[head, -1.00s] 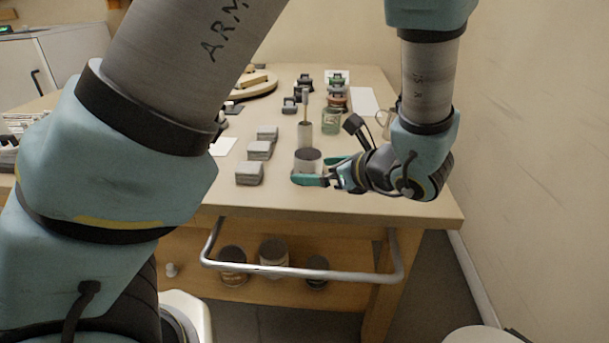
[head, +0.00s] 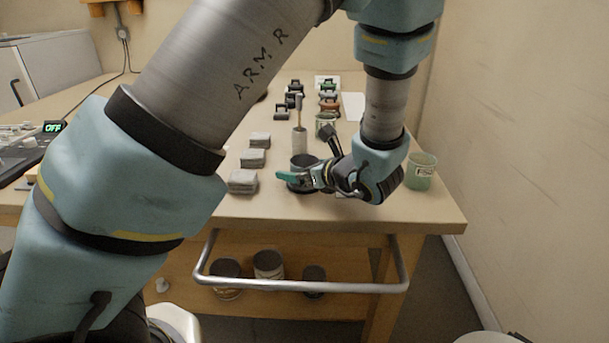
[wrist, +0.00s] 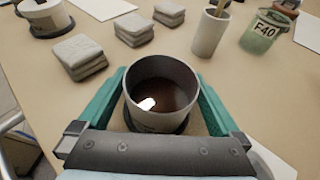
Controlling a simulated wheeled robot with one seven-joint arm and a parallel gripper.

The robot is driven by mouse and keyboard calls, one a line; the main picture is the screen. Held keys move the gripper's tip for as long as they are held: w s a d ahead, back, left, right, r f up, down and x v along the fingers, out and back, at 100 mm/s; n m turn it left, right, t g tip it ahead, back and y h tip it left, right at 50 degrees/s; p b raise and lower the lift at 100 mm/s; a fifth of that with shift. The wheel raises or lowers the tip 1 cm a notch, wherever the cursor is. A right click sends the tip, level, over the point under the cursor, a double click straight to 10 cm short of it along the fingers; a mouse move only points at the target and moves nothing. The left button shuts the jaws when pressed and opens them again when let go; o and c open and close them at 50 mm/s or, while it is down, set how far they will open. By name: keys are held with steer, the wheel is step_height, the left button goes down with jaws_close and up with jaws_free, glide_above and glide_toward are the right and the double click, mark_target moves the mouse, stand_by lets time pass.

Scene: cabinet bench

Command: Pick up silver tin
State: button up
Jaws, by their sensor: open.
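A grey, open-topped tin (wrist: 162,88), which looks like the silver tin, stands upright on a dark round base. Its inside is dark brown with a bright patch. In the wrist view my gripper (wrist: 162,78) is open, with one teal finger on each side of the tin. I cannot tell whether either finger touches it. In the head view the tin (head: 303,161) stands near the front of the bench, partly hidden by my gripper (head: 291,180).
Stacked grey pads (wrist: 78,56) lie left of the tin. A white cylinder (wrist: 210,32) and a labelled green jar (wrist: 264,32) stand behind it. A green beaker (head: 420,172) stands to the right. A metal rail (head: 300,287) runs along the bench front.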

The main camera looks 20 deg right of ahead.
steer(key=shift+w+a+f, duration=0.2)
steer(key=shift+w+f, duration=0.1)
steer(key=shift+w, duration=0.35)
steer(key=shift+c, duration=0.4)
steer(key=c, duration=1.4)
